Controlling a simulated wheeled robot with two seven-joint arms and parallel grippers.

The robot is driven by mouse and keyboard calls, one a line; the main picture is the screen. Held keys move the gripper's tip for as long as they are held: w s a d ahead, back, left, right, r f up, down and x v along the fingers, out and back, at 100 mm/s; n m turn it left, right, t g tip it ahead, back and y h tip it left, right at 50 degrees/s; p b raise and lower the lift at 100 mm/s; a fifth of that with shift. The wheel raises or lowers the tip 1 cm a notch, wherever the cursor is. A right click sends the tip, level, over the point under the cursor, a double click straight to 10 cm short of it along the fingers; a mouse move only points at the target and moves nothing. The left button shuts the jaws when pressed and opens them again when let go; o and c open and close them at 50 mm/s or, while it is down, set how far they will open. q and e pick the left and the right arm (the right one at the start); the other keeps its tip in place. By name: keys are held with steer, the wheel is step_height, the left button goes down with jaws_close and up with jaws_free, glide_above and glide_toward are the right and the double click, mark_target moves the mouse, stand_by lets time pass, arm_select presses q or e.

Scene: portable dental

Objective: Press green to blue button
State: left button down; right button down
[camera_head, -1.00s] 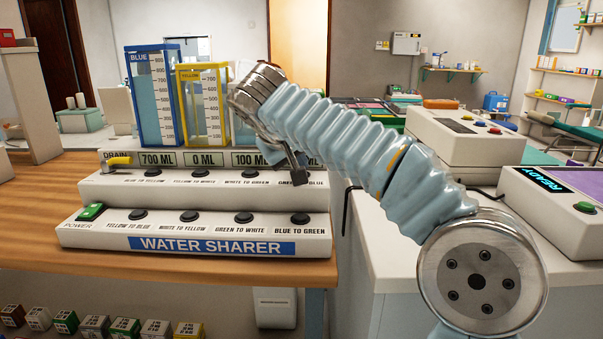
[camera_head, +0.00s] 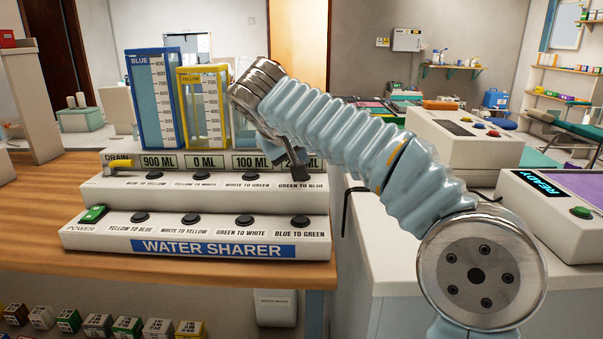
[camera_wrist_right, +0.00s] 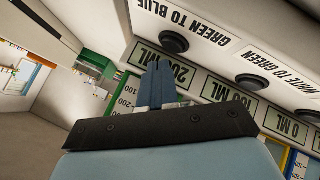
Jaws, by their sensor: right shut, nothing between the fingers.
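The water sharer panel (camera_head: 100,237) stands on the wooden table with two rows of black buttons. My right gripper (camera_head: 301,174) is shut and empty in front of the upper row's right end, above the GREEN TO BLUE label (camera_head: 302,185). In the wrist view its fingertips (camera_wrist_right: 160,68) lie just short of the button, seemingly apart from it. Displays read 900 ML (camera_head: 160,162), 0 ML, 100 ML and 200 ML (camera_wrist_right: 180,74). My left gripper is out of view.
A blue-framed tank (camera_head: 155,100) and a yellow-framed tank (camera_head: 203,105) stand behind the panel; my arm covers those further right. A white device (camera_head: 465,140) stands on the right counter.

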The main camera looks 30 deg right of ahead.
steer(key=shift+r+p, duration=1.5)
steer(key=shift+r, duration=0.15)
steer(key=shift+r+p, duration=0.4)
steer(key=shift+r, duration=0.5)
